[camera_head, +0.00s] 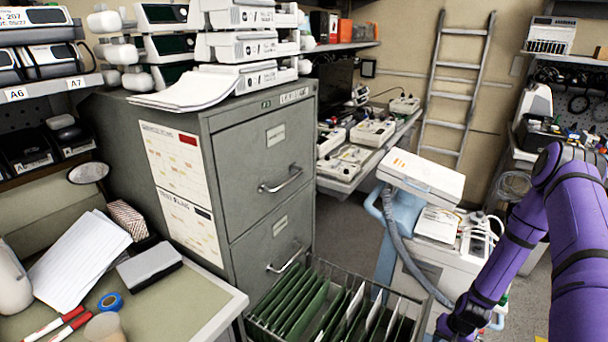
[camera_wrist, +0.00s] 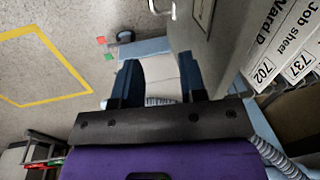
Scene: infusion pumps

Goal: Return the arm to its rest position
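My purple arm (camera_head: 515,250) reaches down along the right side of the head view. My gripper (camera_head: 460,322) is low in that view, in front of the pale blue cart, and its fingertips are not clear there. In the wrist view my gripper (camera_wrist: 160,62) has its two dark fingers apart. A pale surface with a barcode label (camera_wrist: 160,101) shows between them. I see no object clearly gripped. Whether the fingers touch that surface cannot be told.
A pale blue cart (camera_head: 385,238) with a device on top stands close to my arm. A grey filing cabinet (camera_head: 255,150) stands behind the basket. A ladder (camera_head: 460,70) leans at the back wall.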

